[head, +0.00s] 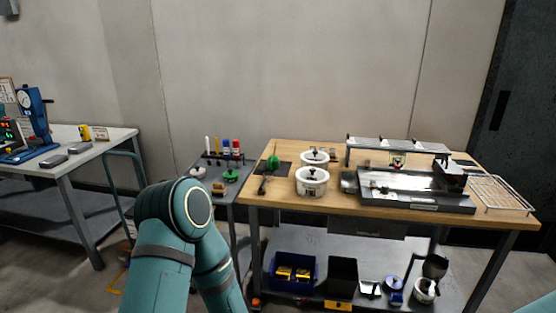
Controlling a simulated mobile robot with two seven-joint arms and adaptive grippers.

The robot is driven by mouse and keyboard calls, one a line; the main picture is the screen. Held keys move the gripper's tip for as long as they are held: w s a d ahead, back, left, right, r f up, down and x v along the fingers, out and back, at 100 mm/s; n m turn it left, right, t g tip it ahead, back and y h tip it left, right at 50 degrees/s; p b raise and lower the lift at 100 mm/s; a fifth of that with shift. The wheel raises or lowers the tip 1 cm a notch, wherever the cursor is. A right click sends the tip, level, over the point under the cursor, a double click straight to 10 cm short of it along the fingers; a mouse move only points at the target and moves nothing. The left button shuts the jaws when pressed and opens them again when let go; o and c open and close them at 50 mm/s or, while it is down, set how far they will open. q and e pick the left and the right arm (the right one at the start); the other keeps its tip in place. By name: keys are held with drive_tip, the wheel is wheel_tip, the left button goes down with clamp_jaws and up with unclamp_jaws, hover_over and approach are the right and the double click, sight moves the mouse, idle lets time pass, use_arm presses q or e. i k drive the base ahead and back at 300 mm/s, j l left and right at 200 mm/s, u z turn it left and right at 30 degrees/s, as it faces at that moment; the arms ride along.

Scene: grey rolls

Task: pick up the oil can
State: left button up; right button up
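I cannot tell for certain which item is the oil can. A small green domed thing (231,175) sits on the grey cart left of the wooden bench and could be it, but it is too small to make out. Another small green round thing (273,162) stands on a dark patch at the bench's left end. My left arm's teal links rise in the foreground and hide the front of the cart; its gripper does not show. Only a sliver of teal shows at the bottom right corner, with no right gripper in view.
The wooden bench (330,205) holds white tubs (312,183), a metal machine bed (415,190) and a wire rack (500,194). Its lower shelf carries a blue bin (291,287) and a black bin (342,273). A white-topped table (105,148) stands left; markers stand on the cart.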

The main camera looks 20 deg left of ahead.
sight(273, 161)
drive_tip(key=i+j+z, duration=0.1)
drive_tip(key=j, duration=0.25)
drive_tip(key=i+j+z, duration=0.1)
drive_tip(key=j, duration=0.25)
drive_tip(key=i+j+z, duration=0.1)
drive_tip(key=i+j, duration=0.15)
drive_tip(key=j, duration=0.15)
drive_tip(key=i+j+z, duration=0.1)
drive_tip(key=j, duration=0.25)
drive_tip(key=i+j+z, duration=0.15)
drive_tip(key=j, duration=0.25)
